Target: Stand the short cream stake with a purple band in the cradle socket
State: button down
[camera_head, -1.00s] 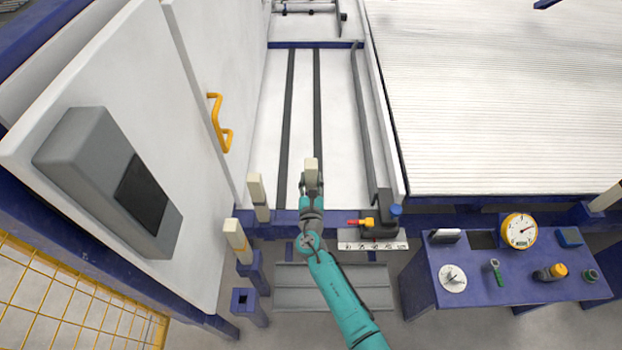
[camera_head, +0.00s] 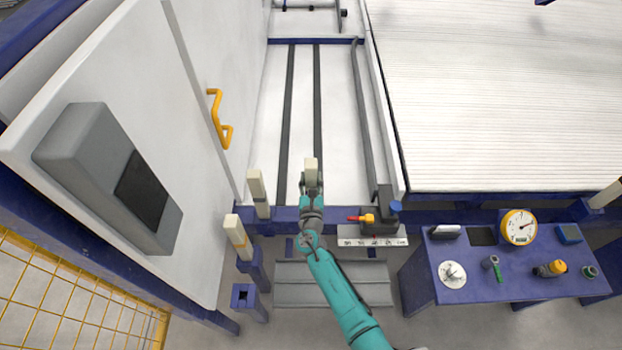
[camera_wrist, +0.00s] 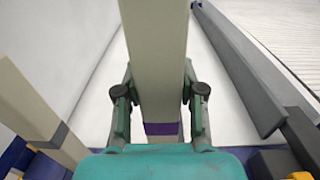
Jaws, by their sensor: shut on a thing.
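The short cream stake (camera_head: 311,171) stands roughly upright in my gripper (camera_head: 311,188). In the wrist view my gripper (camera_wrist: 160,100) is shut on the stake (camera_wrist: 155,50), with a finger on each side. The purple band (camera_wrist: 160,129) shows low on the stake, below the fingers. An empty square blue socket (camera_head: 244,296) stands to the lower left of my gripper in the head view. I cannot tell for sure that it is the cradle socket.
Two other cream stakes stand left of my gripper: one with a tan band (camera_head: 237,231) in a blue post, one with a grey band (camera_head: 257,186) behind it. A white door (camera_head: 213,60) is at left. A blue bench (camera_head: 470,292) with a gauge (camera_head: 518,227) is at right.

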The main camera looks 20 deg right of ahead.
jog(key=shift+f, duration=1.1)
jog(key=shift+f, duration=1.15)
jog(key=c, duration=0.6)
grip_release()
jog(key=shift+s, duration=0.15)
